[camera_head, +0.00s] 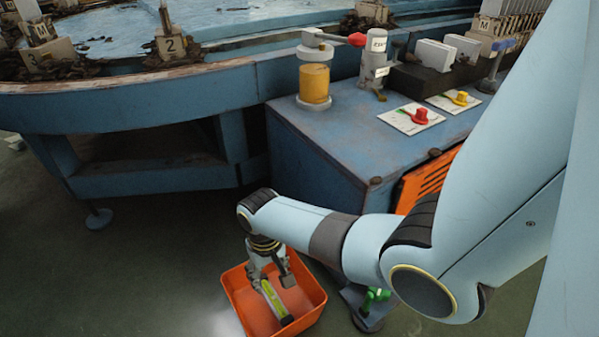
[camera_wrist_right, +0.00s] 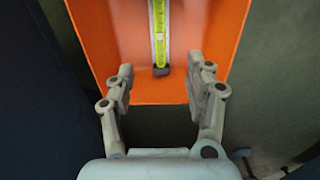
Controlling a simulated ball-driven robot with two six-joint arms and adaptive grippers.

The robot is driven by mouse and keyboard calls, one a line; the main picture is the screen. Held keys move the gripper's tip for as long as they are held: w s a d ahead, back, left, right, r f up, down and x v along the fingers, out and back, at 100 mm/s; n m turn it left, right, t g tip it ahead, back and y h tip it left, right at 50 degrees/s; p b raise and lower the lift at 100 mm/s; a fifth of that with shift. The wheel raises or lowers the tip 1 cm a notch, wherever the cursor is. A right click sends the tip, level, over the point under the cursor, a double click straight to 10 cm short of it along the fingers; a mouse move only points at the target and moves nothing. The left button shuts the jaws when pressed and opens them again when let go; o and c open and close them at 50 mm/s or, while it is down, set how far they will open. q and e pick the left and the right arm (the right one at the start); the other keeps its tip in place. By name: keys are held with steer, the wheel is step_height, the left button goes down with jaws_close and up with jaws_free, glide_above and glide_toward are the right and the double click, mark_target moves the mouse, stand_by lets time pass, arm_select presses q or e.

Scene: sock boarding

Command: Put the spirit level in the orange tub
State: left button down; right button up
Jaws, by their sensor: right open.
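The orange tub (camera_head: 312,297) stands on the floor in front of the blue bench; it also fills the upper middle of the right wrist view (camera_wrist_right: 100,40). The spirit level (camera_head: 273,299) is a yellow-green bar with dark ends, lying inside the tub. In the right wrist view the level (camera_wrist_right: 159,32) points away from me, its dark near end just ahead of the fingers. My right gripper (camera_head: 271,282) is over the tub, pointing down. In the wrist view its fingers (camera_wrist_right: 161,72) are spread, with nothing gripped between them. My left gripper is not in view.
The blue bench (camera_head: 330,133) holds a yellow cylinder (camera_head: 314,82), a red-handled fixture and two cards with red and yellow pieces. A round blue machine table (camera_head: 140,100) stands at the back left. The dark floor left of the tub is clear.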

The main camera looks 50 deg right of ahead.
steer(key=s+r+n+t, duration=0.2)
steer(key=s+r+t, duration=0.2)
steer(key=s, duration=0.7)
steer(key=s+r+n+t, duration=0.1)
steer(key=s+r+t, duration=0.1)
steer(key=r, duration=0.6)
steer(key=s+a+r+t, duration=0.1)
steer(key=s+r, duration=0.3)
steer(key=r, duration=0.4)
steer(key=shift+s+r+n+t, duration=0.3)
steer(key=shift+n+t, duration=0.1)
steer(key=shift+t, duration=0.2)
